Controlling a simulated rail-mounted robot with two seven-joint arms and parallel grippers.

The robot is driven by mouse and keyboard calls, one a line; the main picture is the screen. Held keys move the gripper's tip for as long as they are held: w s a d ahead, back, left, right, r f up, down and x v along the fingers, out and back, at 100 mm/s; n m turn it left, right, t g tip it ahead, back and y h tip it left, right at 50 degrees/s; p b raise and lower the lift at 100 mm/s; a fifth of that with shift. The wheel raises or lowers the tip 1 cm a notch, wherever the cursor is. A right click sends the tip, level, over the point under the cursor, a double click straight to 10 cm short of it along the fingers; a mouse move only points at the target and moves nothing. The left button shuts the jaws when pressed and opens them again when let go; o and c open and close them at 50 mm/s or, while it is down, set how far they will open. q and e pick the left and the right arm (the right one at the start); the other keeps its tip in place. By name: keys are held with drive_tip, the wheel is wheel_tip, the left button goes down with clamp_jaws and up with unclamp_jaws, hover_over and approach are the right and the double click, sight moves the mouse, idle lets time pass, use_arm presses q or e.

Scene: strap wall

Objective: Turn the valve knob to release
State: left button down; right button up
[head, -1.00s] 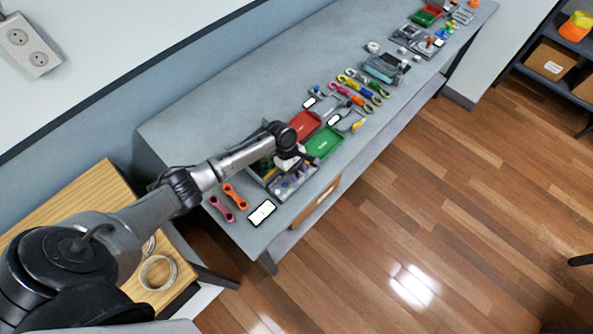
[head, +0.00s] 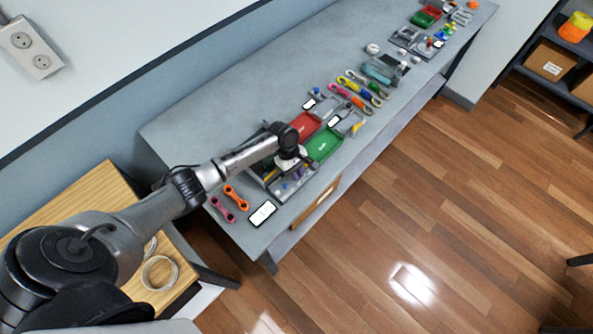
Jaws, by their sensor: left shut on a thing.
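My left gripper (head: 293,165) points down over the grey fixture tray (head: 262,176) near the front end of the long grey bench. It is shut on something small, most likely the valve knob. The gripper and wrist hide the knob, so its shape and angle cannot be made out. Small purple and yellow parts show in the tray beside the gripper. My right gripper is out of view.
A red tray (head: 305,125) and a green tray (head: 324,144) sit just beyond. Orange (head: 236,197) and pink (head: 222,209) straps and a white card (head: 262,214) lie at the near end. Several coloured straps and fixtures line the bench (head: 240,95) farther back.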

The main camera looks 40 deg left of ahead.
use_arm(q)
drive_tip(key=m+g+p, duration=0.1)
drive_tip(key=m, duration=0.1)
drive_tip(key=shift+r+m, duration=0.15)
drive_tip(key=shift+m, duration=0.25)
drive_tip(key=m+g+y+p, duration=0.1)
drive_tip(key=m, duration=0.2)
drive_tip(key=shift+m, duration=0.3)
drive_tip(key=m+y, duration=0.1)
drive_tip(key=m, duration=0.2)
drive_tip(key=m+g+y+p, duration=0.1)
drive_tip(key=m, duration=0.2)
drive_tip(key=shift+s+a+g+p, duration=0.1)
drive_tip(key=shift+s+g+p, duration=0.05)
drive_tip(key=shift+g+p, duration=0.15)
drive_tip(key=m+y, duration=0.1)
drive_tip(key=m, duration=0.2)
drive_tip(key=shift+p, duration=0.3)
drive_tip(key=shift+a+m+y, duration=0.1)
drive_tip(key=shift+m+y, duration=0.2)
drive_tip(key=shift+m, duration=0.2)
drive_tip(key=shift+f, duration=0.2)
drive_tip(key=c, duration=1.2)
unclamp_jaws()
